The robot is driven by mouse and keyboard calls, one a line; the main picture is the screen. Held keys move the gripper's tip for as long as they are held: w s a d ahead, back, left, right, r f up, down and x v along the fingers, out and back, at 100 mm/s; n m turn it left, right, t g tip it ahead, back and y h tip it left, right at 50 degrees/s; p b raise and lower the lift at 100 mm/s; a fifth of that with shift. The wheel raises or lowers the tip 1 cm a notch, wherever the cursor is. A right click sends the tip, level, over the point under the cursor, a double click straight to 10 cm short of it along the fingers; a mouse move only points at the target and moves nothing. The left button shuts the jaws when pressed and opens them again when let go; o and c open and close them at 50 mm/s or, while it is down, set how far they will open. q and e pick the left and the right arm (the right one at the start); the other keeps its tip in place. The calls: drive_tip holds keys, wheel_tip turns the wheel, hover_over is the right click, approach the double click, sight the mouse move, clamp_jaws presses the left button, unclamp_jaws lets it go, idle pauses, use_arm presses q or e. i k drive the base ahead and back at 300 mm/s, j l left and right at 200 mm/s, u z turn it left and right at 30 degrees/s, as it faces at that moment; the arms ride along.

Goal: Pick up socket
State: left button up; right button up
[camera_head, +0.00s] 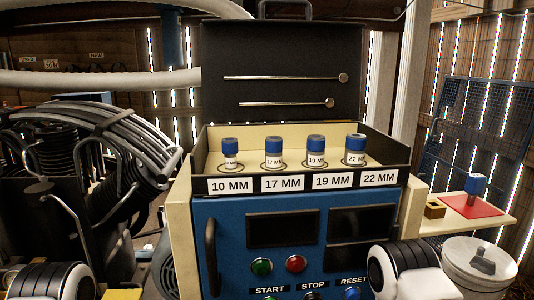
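Several sockets with blue tops and white labelled bodies stand upright in a row in a cream-lined open case (270,155). From left to right they are the 10 MM socket (230,148), the 17 MM socket (273,146), the 19 MM socket (316,144) and the 22 MM socket (355,143). Size labels run along the case front. Another blue-topped piece (476,184), perhaps a socket, stands on a red mat (470,205) at the right. Black-and-white parts of my arms show at the bottom left and bottom right. Neither gripper's fingers show.
The case sits on a blue panel (230,265) with buttons and a dark handle (211,255). Two metal rods hang inside the raised lid (290,50). Black coiled hoses (90,130) crowd the left. A small yellow block (434,209) stands left of the red mat.

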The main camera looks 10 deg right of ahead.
sight(273, 145)
drive_tip(key=k+l, duration=0.15)
drive_tip(key=l, duration=0.15)
drive_tip(key=k+l, duration=0.1)
drive_tip(key=l, duration=0.2)
drive_tip(key=k+l, duration=0.15)
drive_tip(key=l, duration=0.2)
drive_tip(key=k+l, duration=0.1)
drive_tip(key=l, duration=0.2)
drive_tip(key=u, duration=0.05)
